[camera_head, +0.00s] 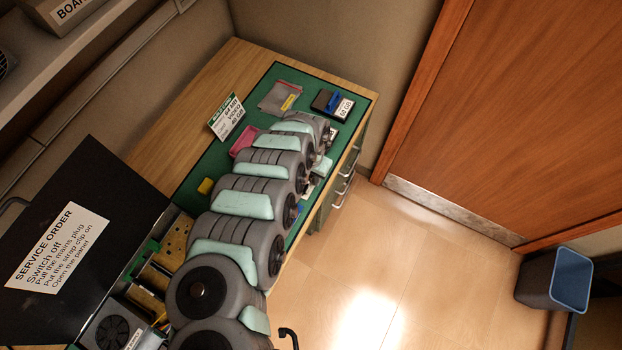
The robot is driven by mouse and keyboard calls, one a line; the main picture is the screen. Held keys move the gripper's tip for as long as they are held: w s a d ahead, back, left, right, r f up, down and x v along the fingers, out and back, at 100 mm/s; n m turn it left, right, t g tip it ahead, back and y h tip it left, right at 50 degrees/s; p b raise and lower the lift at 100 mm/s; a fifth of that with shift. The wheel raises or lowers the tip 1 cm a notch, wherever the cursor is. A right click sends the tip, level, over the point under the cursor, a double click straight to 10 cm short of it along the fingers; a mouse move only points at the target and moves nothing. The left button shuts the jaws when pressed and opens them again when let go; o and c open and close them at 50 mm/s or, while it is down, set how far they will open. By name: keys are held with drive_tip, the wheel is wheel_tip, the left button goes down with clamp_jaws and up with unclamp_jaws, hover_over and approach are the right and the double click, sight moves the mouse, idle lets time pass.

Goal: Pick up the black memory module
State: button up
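No part that I can surely name as the black memory module stands out in the head view. A small black piece with a blue part (333,101) and a white label ending in "GB" lies at the far right corner of the green mat (283,78); I cannot tell what it is. My gripper (329,138) is at the far end of my arm, low over the right part of the mat, just nearer than the black piece. My arm covers much of the mat's middle and hides most of the gripper. Whether it holds anything cannot be seen.
An open computer case (137,284) with a black service-order panel (58,250) stands at lower left.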

clamp_jaws()
idle(0.4)
idle(0.4)
